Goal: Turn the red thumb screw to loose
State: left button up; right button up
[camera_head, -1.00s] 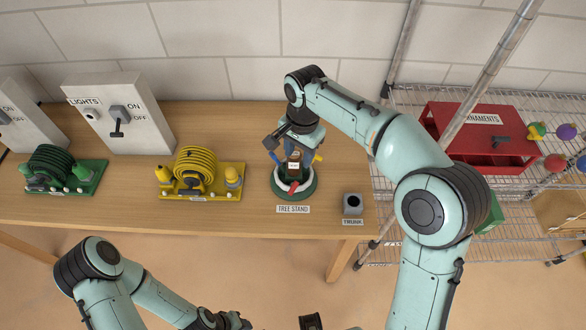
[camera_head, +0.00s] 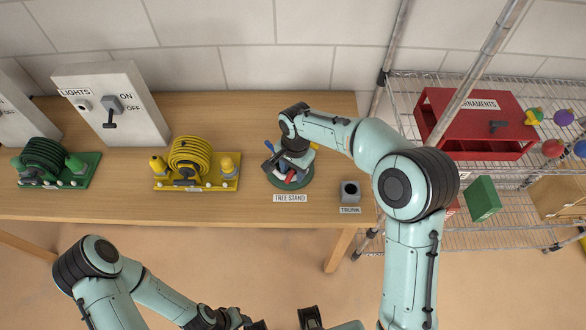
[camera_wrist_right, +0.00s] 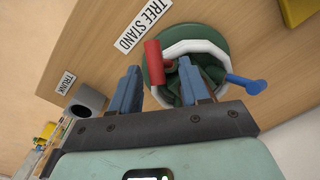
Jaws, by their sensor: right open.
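The tree stand (camera_head: 306,180) is a round green base with a white ring, on the front right of the wooden table. Its red thumb screw (camera_wrist_right: 154,62) is a red cylinder on the near side of the ring; a little red shows in the head view (camera_head: 290,175). My right gripper (camera_wrist_right: 159,72) is open over the stand. In the wrist view the screw appears between its two fingers, closer to the left one; contact cannot be told. A blue screw (camera_wrist_right: 247,84) sticks out at the right. My left gripper (camera_head: 236,319) is low at the bottom edge, its fingers unclear.
A grey trunk holder (camera_head: 349,192) stands right of the stand. A yellow hose reel (camera_head: 190,155), a green one (camera_head: 45,158) and a lights switch box (camera_head: 135,100) are to the left. A wire shelf with a red ornaments box (camera_head: 470,105) is at the right.

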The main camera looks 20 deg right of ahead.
grip_shut()
